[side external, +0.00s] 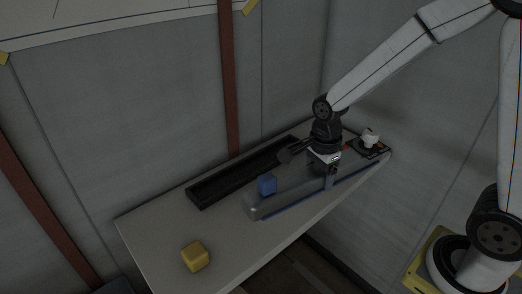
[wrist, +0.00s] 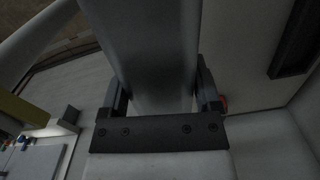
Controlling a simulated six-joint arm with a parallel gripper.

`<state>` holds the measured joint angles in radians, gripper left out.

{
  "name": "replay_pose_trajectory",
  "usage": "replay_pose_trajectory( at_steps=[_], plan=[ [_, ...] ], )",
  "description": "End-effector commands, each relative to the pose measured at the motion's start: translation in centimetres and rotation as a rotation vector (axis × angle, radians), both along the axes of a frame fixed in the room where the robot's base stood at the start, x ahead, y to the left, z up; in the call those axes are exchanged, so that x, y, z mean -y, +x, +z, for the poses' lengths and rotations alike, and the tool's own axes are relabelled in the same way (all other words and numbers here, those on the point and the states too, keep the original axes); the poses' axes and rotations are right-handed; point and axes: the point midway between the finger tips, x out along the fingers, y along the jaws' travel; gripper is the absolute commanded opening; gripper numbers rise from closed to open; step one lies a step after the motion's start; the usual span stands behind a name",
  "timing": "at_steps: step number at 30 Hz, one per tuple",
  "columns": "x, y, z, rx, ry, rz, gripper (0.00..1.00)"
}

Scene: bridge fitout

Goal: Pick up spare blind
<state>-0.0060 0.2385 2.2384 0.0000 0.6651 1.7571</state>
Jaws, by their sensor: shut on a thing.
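The spare blind (side external: 290,194) looks like a long, rounded grey roll with a blue strip along its lower front edge. It lies lengthwise along the right part of the table, at or just above its surface; I cannot tell if there is a gap. My gripper (side external: 329,175) points down over its middle and is shut on it. In the wrist view the blind (wrist: 152,45) is a wide grey bar running between the two dark fingers of my gripper (wrist: 162,92).
A blue cube (side external: 267,184) is close beside the blind's left end. A long black tray (side external: 225,184) lies behind it along the wall. A yellow cube (side external: 195,257) sits at the table's front left. A white knob on a dark base (side external: 370,141) stands at the right end.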

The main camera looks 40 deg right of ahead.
Motion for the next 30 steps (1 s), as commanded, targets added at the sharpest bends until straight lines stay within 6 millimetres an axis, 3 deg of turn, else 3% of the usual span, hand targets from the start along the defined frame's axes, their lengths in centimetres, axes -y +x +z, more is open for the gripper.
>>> replay_pose_trajectory(
  at_steps=[9, 30],
  plan=[
    [0.0, -1.6, 0.8, 0.002, 0.000, 0.000, 0.00],
    [0.0, -1.7, 0.9, 0.002, 0.000, 0.000, 0.00]
  ],
)
